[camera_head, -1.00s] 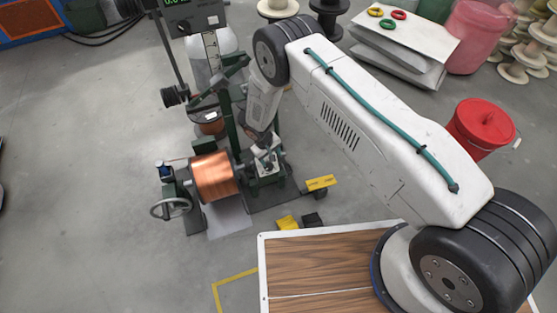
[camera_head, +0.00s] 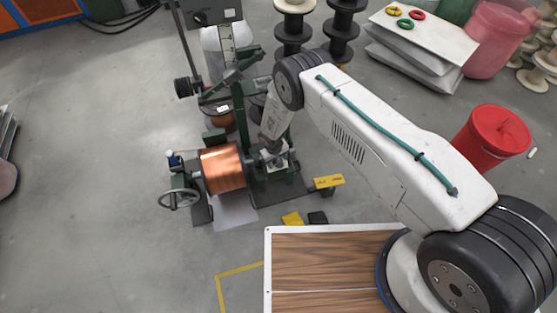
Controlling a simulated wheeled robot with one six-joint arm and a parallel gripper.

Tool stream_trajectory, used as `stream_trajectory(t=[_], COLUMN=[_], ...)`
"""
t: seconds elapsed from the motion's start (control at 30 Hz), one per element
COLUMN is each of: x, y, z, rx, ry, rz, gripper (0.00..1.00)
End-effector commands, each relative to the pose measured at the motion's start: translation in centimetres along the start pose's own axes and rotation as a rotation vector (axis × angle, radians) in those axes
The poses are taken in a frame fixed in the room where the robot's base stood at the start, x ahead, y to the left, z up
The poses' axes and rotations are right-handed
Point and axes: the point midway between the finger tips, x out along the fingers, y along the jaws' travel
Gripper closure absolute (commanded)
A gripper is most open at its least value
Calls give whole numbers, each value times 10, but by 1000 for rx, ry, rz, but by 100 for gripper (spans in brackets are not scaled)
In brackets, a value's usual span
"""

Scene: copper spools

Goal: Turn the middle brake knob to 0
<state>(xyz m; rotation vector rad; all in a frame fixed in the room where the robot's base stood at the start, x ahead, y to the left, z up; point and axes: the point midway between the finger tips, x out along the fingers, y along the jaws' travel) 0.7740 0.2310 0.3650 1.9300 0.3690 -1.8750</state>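A dark green winding machine (camera_head: 240,120) stands on the floor left of my arm, with a copper-wound spool (camera_head: 222,168) on its shaft. A spoked handwheel (camera_head: 180,198) is at its left end. My white arm reaches over from the right, and its end, my gripper (camera_head: 271,150), is low at the machine, just right of the copper spool. The fingers are too small and partly hidden, so I cannot tell open from shut or whether they touch anything. A round black part (camera_head: 183,87) sits on the left post.
A yellow-topped bracket (camera_head: 328,181) and small yellow (camera_head: 292,219) and black blocks (camera_head: 317,218) lie in front. A red bucket (camera_head: 490,138) stands right.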

Motion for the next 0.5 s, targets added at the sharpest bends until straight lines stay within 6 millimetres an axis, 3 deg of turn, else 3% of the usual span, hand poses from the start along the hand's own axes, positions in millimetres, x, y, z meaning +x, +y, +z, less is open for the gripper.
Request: stream_trajectory(t=[0.07,0.2,0.5], x=[0,0,0], y=[0,1,-1], z=[0,0,1], rx=[0,1,-38], ry=[0,0,-8], rz=[0,0,37], gripper=[44,82,82])
